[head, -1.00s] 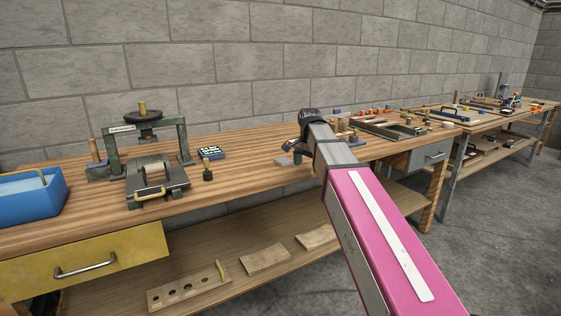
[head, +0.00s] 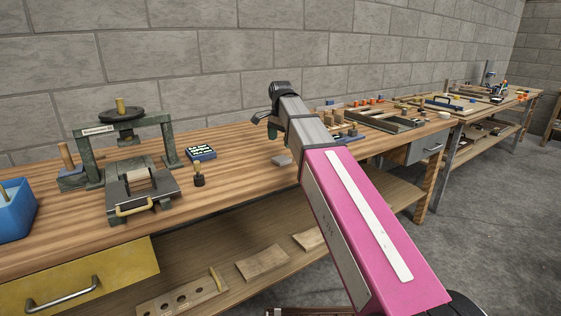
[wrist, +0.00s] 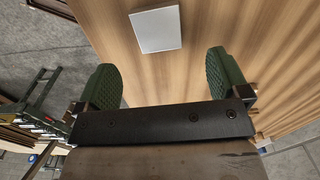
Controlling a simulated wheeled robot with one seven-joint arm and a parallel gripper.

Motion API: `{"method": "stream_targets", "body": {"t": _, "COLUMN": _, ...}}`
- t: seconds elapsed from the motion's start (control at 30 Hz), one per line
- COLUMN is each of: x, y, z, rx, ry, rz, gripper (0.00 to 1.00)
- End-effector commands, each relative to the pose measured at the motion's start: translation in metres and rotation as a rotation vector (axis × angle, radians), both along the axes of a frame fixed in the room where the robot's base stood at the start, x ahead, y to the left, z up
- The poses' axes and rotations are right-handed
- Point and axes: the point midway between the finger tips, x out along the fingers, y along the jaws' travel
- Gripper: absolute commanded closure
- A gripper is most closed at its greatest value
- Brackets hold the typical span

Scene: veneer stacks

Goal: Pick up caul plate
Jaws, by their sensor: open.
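The caul plate appears to be a flat, pale grey square block (head: 282,160) lying on the wooden bench. In the wrist view the plate (wrist: 156,29) lies flat on the wood, ahead of my fingers and roughly centred between them. My gripper (head: 268,124) is above the bench, slightly left of and above the plate in the head view. In the wrist view my gripper (wrist: 160,64) has its two green ridged fingers wide apart with nothing between them. It is apart from the plate.
A green press (head: 125,135) stands to the left, with a blue bin (head: 14,210) at the far left. A small black knobbed piece (head: 198,179) and a dark blue tray (head: 201,152) sit left of the plate. The wood around the plate is clear.

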Motion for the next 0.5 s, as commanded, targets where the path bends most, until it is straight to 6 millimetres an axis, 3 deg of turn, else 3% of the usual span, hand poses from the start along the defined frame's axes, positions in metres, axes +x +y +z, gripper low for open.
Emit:
{"method": "stream_targets", "body": {"t": 0.1, "x": -0.001, "y": 0.000, "z": -0.016, "rx": 0.000, "ry": 0.000, "rz": 0.000, "gripper": 0.06}}
{"method": "stream_targets", "body": {"t": 0.37, "x": -0.001, "y": -0.001, "z": -0.033, "rx": -0.001, "ry": 0.001, "rz": 0.001, "gripper": 0.06}}
{"method": "stream_targets", "body": {"t": 0.5, "x": -0.002, "y": -0.003, "z": -0.051, "rx": 0.000, "ry": 0.001, "rz": 0.001, "gripper": 0.06}}
